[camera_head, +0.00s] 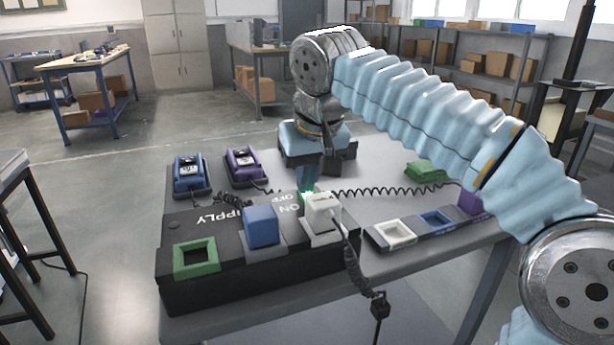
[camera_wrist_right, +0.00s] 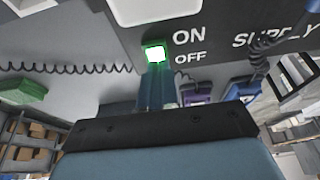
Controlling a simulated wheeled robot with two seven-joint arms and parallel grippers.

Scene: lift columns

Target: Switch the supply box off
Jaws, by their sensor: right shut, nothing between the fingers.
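The black supply box (camera_head: 285,277) stands on the grey table, with SUPPLY, ON and OFF lettering on its top. Its switch glows green beside that lettering; it also shows lit in the right wrist view (camera_wrist_right: 154,53). My right gripper (camera_head: 308,184) points down at the switch from behind, shut and empty. In the right wrist view its fingertips (camera_wrist_right: 157,72) are right at the lower edge of the lit switch, on the OFF side. I cannot tell whether they touch it. In the head view the fingertips partly hide the switch. My left gripper is not in view.
A blue plug (camera_head: 262,226) and a white corded plug (camera_head: 322,214) sit on the box, beside an empty green-rimmed socket (camera_head: 182,269). Blue (camera_head: 190,172) and purple (camera_head: 242,164) corded units stand behind. A strip with white and blue sockets (camera_head: 415,243) lies right; a green block (camera_head: 427,170) lies behind it.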

